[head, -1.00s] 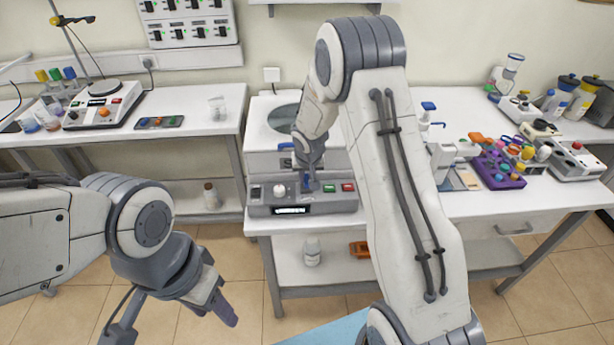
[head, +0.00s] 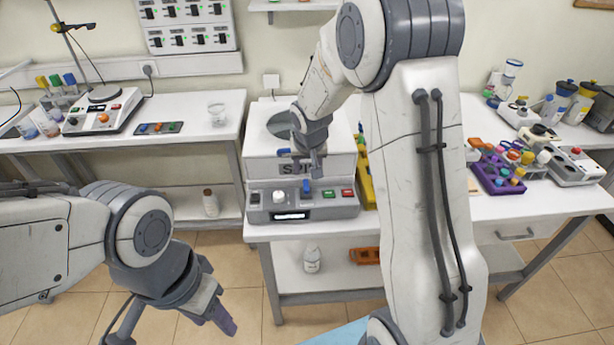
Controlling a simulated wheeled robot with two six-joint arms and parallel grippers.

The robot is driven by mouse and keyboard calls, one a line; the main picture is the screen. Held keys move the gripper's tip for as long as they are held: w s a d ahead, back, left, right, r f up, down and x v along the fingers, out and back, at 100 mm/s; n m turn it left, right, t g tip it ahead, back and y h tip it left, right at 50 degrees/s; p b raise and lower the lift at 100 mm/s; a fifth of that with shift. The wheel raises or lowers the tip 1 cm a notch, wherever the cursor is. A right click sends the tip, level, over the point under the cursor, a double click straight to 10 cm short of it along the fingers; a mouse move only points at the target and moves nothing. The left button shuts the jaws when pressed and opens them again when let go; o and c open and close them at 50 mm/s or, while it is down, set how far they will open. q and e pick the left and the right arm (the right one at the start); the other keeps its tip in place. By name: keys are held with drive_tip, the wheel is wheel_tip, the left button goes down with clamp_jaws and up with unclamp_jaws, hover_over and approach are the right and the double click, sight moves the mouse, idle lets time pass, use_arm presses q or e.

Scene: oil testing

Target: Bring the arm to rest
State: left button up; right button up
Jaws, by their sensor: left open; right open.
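My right arm rises through the middle of the head view, bends at the top and reaches down over the spin machine. My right gripper (head: 308,166) is open and empty, just above the machine's grey control panel (head: 300,205). I cannot tell whether it touches the panel. The panel carries a white knob, a blue button, a green button and a red button. My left gripper (head: 212,310) is open and empty at the lower left, over the floor in front of the tables.
A purple rack (head: 494,174) and other devices stand on the right table. A bottle (head: 312,260) and an orange rack (head: 364,256) sit on the lower shelf. Floor between the tables is free.

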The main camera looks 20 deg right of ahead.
drive_tip(key=shift+s+a+r, duration=0.1)
drive_tip(key=shift+s+r, duration=0.15)
drive_tip(key=shift+r, duration=0.3)
drive_tip(key=s+a+r+n+g+y, duration=0.1)
drive_tip(key=s+a+r+n, duration=0.15)
drive_tip(key=s+a, duration=0.45)
drive_tip(key=s+a+r+n+g+y, duration=0.1)
drive_tip(key=s+a+r+n, duration=0.15)
drive_tip(key=s+a, duration=0.5)
drive_tip(key=s+a+n+g, duration=0.2)
drive_tip(key=s+n, duration=0.3)
drive_tip(key=s, duration=1.3)
drive_tip(key=shift+s+a+r, duration=0.2)
drive_tip(key=shift+a+r, duration=0.05)
drive_tip(key=shift+r, duration=0.1)
drive_tip(key=shift+c, duration=0.2)
